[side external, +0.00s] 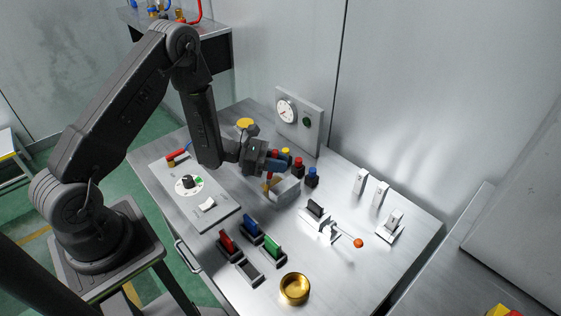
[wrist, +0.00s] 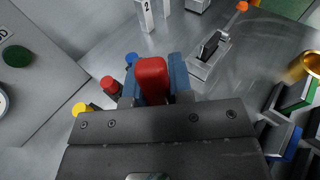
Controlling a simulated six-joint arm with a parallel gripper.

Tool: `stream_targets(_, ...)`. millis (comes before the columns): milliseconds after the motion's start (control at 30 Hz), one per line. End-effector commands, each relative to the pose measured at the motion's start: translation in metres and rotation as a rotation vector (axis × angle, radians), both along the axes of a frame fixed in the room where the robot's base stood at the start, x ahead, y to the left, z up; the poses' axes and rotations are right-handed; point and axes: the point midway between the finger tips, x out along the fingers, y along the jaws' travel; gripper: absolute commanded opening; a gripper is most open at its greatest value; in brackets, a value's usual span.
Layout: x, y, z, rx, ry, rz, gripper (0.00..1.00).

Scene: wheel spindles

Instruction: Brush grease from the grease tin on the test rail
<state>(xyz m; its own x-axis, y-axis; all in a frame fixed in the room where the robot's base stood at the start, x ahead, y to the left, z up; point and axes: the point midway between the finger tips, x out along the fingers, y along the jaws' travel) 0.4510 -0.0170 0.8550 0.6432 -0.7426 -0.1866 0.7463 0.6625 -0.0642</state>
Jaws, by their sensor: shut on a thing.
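My gripper (side external: 270,164) is shut on a red-handled tool, which I take to be the brush; its red handle (wrist: 152,78) stands between the blue fingertips in the wrist view. In the side view a tan tip (side external: 267,186) shows below the gripper, at a small grey box (side external: 286,189); whether it touches the box is unclear. A round gold tin (side external: 295,288), likely the grease tin, stands near the table's front edge, away from my gripper. It also shows at the right of the wrist view (wrist: 314,64). I cannot tell for sure which part is the test rail.
Red (side external: 298,165), yellow and blue (side external: 312,177) capped items stand close beside my gripper. A lever fixture with an orange ball (side external: 358,243) is to the right. Red, blue and green (side external: 273,247) pieces sit in holders near the front. A gauge panel (side external: 299,120) stands behind.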

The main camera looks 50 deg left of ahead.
Motion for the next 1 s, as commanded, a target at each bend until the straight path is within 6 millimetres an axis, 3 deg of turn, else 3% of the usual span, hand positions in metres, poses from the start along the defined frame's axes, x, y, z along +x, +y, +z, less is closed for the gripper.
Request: stream_targets(1000, 0.0057, -0.0002, 0.0004, 0.001, -0.001, 0.0, 0.0)
